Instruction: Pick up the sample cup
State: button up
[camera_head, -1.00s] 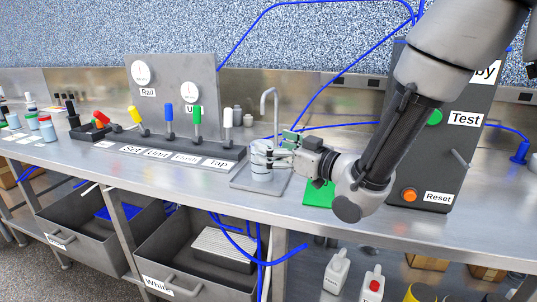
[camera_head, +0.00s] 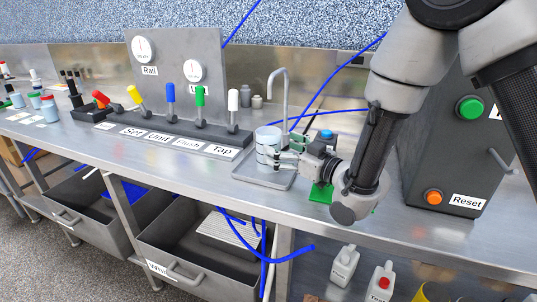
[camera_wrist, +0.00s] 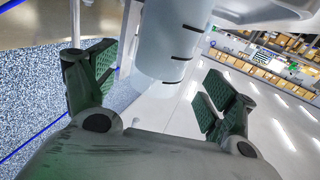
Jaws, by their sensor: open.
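The sample cup (camera_head: 267,140) is a pale translucent cylinder standing on a shallow metal tray (camera_head: 251,176) under the bent spout. In the wrist view the cup (camera_wrist: 172,42), with dark marks on its side, appears upper middle between the fingers. My gripper (camera_head: 286,152) is at the right of the cup, level with its side. In the wrist view my gripper (camera_wrist: 158,82) has its green-padded fingers spread wide, with gaps on both sides of the cup. Whether a fingertip touches the cup cannot be told.
The metal spout (camera_head: 286,95) rises close behind the cup. A row of coloured levers (camera_head: 170,105) stands left of the tray. A grey box with green and orange buttons (camera_head: 450,150) stands to the right. A green pad (camera_head: 321,194) lies under my wrist. The bench front edge is close.

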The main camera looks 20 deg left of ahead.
aim_at(268, 140)
jog(key=x, duration=0.5)
jog(key=shift+a, duration=0.2)
jog(key=c, duration=1.3)
jog(key=shift+r, duration=0.1)
jog(key=shift+c, duration=1.1)
jog(key=shift+w, duration=0.1)
